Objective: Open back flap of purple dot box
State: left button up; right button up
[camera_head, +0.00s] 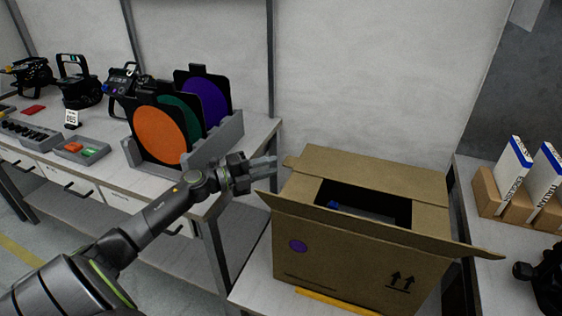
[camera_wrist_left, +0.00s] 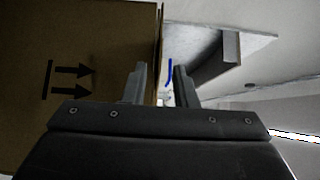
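The cardboard box (camera_head: 345,262) has a purple dot (camera_head: 298,246) on its near face and stands on a low table. Its near flap (camera_head: 380,232) is folded outward. The back flap (camera_head: 375,172) appears to lie over the rear of the top, leaving a dark opening in front of it. My left gripper (camera_head: 264,168) is open and empty, beside the box's back left corner, its fingers pointing right. In the left wrist view, a cardboard face with arrows (camera_wrist_left: 80,70) fills the left, and its edge shows between the fingertips (camera_wrist_left: 160,82); contact cannot be told. My right gripper is out of view.
Left of the box, a table holds a grey rack (camera_head: 215,143) with orange, green and purple discs, plus black lamps (camera_head: 78,85). On the right are a cardboard holder (camera_head: 488,192) with white items and a black object (camera_head: 548,280). A wall stands behind.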

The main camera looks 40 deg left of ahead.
pick_arm(q)
jog(key=shift+p+x, duration=0.3)
jog(key=shift+x, duration=1.75)
grip_shut()
